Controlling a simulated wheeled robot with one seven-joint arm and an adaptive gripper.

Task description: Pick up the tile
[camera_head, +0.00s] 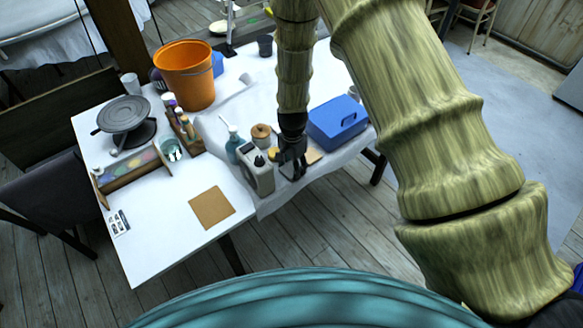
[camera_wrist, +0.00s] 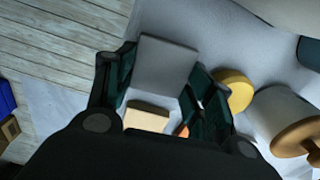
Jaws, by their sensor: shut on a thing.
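A flat grey square tile (camera_wrist: 166,66) is between the two dark fingers of my gripper (camera_wrist: 160,88) in the wrist view. The fingers are shut on its side edges. In the head view my gripper (camera_head: 292,168) is low at the table's front edge, between the grey boxy device and the blue box. It largely hides the tile there. A tan block (camera_wrist: 147,118) shows just below the tile in the wrist view; I cannot tell whether they touch.
The grey device (camera_head: 256,170) is close left of my gripper, with a teal bottle (camera_head: 233,145) and wooden-topped jar (camera_head: 262,135) behind. The blue box (camera_head: 337,122) is right. A yellow round piece (camera_wrist: 235,91) lies beside the fingers. A brown board (camera_head: 212,207) lies front left.

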